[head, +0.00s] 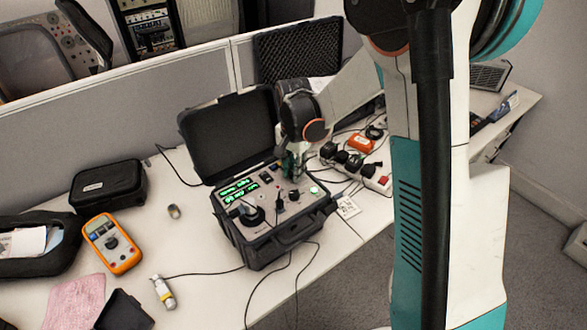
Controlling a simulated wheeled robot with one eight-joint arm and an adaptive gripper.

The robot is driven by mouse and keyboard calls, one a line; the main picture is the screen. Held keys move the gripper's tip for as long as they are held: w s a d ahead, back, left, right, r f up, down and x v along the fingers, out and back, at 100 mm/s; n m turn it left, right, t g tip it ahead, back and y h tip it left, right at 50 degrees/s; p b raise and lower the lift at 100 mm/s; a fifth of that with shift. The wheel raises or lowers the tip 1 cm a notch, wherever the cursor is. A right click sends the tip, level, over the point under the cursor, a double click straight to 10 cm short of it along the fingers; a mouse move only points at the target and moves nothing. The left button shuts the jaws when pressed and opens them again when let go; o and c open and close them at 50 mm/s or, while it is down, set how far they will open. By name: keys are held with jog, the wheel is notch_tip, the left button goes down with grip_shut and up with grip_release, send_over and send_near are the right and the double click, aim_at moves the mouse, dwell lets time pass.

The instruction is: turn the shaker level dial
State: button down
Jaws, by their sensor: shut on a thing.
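The shaker (272,238) is a black open case with a control panel, green lit displays and several knobs, standing on the white desk. My gripper (291,173) reaches down to the rear right part of this panel, below my dark round wrist. It is shut on the shaker level dial, which its fingers hide from this view. How far the dial is turned cannot be seen. A small black knob (293,195) shows just in front of the fingers. A round sensor with a cable (251,214) stands on the panel's left front.
The case's open lid (228,135) stands close behind and left of my gripper. A power strip (376,180) with plugs lies to the right. An orange multimeter (111,243), a black pouch (108,186) and loose cables lie to the left. A grey partition (110,120) bounds the desk behind.

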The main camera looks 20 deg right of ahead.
jog(key=shift+m, duration=1.1)
jog(key=c, duration=1.6)
grip_release()
notch_tip(320, 180, up, 12)
